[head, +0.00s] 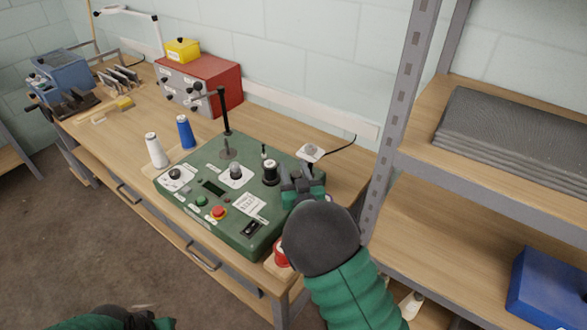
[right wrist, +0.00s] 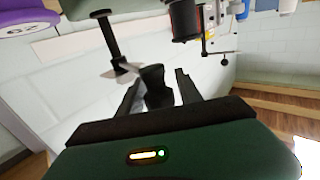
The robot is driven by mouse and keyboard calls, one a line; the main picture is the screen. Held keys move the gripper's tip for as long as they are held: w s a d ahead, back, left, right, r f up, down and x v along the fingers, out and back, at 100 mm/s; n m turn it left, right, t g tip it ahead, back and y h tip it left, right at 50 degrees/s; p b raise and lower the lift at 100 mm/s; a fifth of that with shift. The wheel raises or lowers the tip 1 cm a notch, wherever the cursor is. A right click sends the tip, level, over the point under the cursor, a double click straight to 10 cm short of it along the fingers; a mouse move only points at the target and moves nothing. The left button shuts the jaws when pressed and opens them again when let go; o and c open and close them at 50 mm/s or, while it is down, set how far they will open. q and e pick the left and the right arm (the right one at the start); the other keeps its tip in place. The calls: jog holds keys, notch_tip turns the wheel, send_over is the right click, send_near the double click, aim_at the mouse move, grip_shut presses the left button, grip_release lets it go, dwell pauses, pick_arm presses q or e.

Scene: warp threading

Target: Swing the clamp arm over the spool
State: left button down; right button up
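The green machine box (head: 245,225) sits on the workbench. A tall black post (head: 225,112) rises from its back, with a thin dark arm reaching left from the top. A black cylinder with a pale top (head: 270,172) stands at the box's right end; I cannot tell if it is the spool. My right gripper (head: 303,183) is just right of this cylinder, over the box's right end. In the right wrist view the right gripper (right wrist: 157,92) has its fingers apart, with a black knob-like piece (right wrist: 153,78) between them.
A white cone (head: 155,151) and a blue cone (head: 185,132) stand left of the box. A red object (head: 281,253) is partly hidden by my right arm. A small white unit (head: 310,152) with a cord is behind my gripper. A metal shelf post (head: 398,110) stands close right.

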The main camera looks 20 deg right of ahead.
grip_shut()
dwell(1.2)
